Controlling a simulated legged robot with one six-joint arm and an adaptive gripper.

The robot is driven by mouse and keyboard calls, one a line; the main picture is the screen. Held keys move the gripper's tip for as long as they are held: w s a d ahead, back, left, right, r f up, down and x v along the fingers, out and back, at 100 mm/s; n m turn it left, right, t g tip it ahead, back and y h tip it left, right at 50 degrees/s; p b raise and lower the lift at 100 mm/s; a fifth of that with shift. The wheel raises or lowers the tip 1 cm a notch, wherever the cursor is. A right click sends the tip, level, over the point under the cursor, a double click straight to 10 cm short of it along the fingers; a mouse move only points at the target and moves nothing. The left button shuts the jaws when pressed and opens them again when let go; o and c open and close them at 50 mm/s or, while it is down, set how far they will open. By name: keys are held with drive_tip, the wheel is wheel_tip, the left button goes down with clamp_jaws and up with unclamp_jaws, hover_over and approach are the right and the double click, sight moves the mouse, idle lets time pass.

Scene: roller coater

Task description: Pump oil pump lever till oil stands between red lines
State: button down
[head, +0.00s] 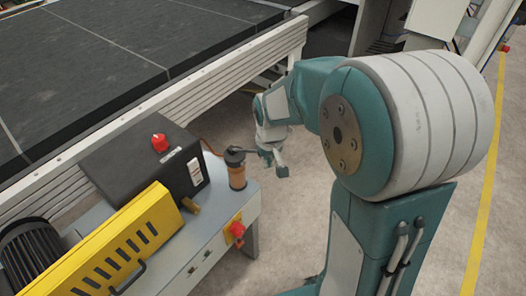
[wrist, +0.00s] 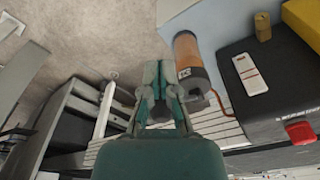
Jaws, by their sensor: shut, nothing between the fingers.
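The oil pump (head: 237,174) stands on the near right corner of the machine's bench, with an amber cylindrical reservoir and a dark cap. A dark lever (head: 247,151) reaches right from its top toward my gripper (head: 276,164). My gripper is shut and empty, just right of the pump beyond the bench edge. In the wrist view, the pump (wrist: 187,58) lies close to the right of the fingertips (wrist: 158,74). I cannot tell whether the fingers touch the lever.
Left of the pump are a black box (head: 141,166) with a red knob (head: 159,142), and a yellow vented cover (head: 122,240). A red-and-yellow switch (head: 236,229) is on the bench side. A large dark roller bed (head: 90,50) lies behind. Floor right of the bench is open.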

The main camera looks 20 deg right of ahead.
wheel_tip(320, 180, up, 11)
drive_tip(key=s, duration=0.1)
drive_tip(key=shift+f, duration=0.15)
idle(0.9)
drive_tip(key=s+r+t, duration=0.2)
drive_tip(key=s, duration=0.6)
drive_tip(key=s+r+t, duration=0.2)
drive_tip(key=s, duration=0.7)
drive_tip(key=shift+s+r+m, duration=0.15)
drive_tip(key=shift+s+m, duration=0.05)
drive_tip(key=shift+m, duration=0.2)
drive_tip(key=shift+w+a, duration=0.1)
drive_tip(key=shift+w, duration=0.05)
